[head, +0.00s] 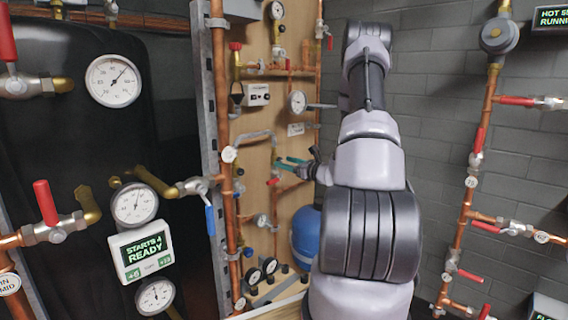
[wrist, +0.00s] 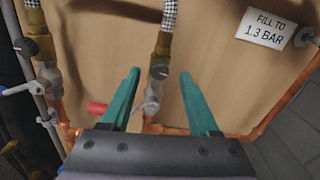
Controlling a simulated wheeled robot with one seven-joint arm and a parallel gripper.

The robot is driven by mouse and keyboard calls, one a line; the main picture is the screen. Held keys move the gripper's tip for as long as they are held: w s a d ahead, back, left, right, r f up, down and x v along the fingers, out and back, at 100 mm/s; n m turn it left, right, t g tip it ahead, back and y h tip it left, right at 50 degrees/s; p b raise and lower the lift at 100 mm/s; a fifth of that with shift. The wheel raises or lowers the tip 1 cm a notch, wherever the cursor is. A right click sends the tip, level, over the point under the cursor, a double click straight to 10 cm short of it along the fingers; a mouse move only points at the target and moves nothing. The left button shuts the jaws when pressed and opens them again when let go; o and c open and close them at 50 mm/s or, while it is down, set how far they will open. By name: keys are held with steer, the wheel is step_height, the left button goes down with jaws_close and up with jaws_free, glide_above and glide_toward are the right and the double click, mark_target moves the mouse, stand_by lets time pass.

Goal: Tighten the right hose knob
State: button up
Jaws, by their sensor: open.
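In the wrist view, the right hose knob (wrist: 160,71) is a small dark knob on a brass fitting below a braided hose (wrist: 169,14). It appears between the two teal fingertips of my gripper (wrist: 160,74), which are open with a gap on each side. I cannot tell how far ahead of the tips it is. The left hose knob (wrist: 27,47) sits on a similar brass fitting at the left edge. In the head view my gripper (head: 284,163) is in front of the wooden board; the right knob is not clear there.
A grey valve (wrist: 151,97) with a small lever and a red handle (wrist: 97,108) sit below the knob. Copper pipes (wrist: 262,128) run along the bottom and right of the board. A "FILL TO 1.3 BAR" sign (wrist: 264,29) hangs upper right. A blue tank (head: 305,235) stands below my gripper.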

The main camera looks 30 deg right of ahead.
steer(key=shift+w+a, duration=0.25)
steer(key=shift+w, duration=0.4)
jaws_close()
